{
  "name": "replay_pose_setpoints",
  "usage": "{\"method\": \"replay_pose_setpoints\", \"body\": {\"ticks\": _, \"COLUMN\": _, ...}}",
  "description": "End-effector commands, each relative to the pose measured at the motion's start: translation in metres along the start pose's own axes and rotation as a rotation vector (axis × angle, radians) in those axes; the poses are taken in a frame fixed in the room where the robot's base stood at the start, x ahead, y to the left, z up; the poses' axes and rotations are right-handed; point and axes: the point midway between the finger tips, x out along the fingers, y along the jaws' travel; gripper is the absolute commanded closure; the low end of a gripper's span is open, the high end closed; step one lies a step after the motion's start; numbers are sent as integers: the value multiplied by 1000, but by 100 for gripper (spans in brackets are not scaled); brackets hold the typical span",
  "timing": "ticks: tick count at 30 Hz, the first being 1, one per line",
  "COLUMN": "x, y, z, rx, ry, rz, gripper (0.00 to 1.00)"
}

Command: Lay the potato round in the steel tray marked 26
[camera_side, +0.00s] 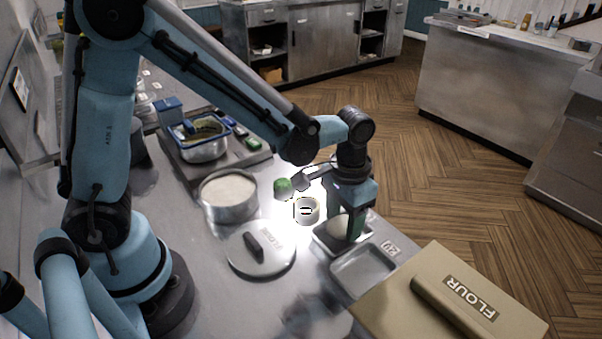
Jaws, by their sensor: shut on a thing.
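My gripper (345,231) points down over a steel tray (326,247) right of the table's middle. It is shut on a pale, rounded piece, the potato round (338,226), partly hidden by the fingers. The piece is low, at the tray; I cannot tell whether it touches the tray floor. A second steel tray (362,270) stands just in front of it and looks empty. A small number plate (390,248) lies beside this second tray; its digits are small and look like 20 or 26.
A blue-rimmed container (203,150) is farther back.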

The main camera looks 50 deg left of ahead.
Motion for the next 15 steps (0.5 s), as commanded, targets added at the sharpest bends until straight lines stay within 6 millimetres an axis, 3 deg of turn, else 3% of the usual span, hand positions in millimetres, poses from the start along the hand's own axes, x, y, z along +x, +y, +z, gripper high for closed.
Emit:
{"method": "replay_pose_setpoints", "body": {"ticks": 3, "x": 0, "y": 0, "z": 0, "rx": 0, "ry": 0, "rz": 0, "gripper": 59}}
{"method": "replay_pose_setpoints", "body": {"ticks": 4, "x": 0, "y": 0, "z": 0, "rx": 0, "ry": 0, "rz": 0, "gripper": 41}}
{"method": "replay_pose_setpoints", "body": {"ticks": 9, "x": 0, "y": 0, "z": 0, "rx": 0, "ry": 0, "rz": 0, "gripper": 15}}
{"method": "replay_pose_setpoints", "body": {"ticks": 15, "x": 0, "y": 0, "z": 0, "rx": 0, "ry": 0, "rz": 0, "gripper": 13}}
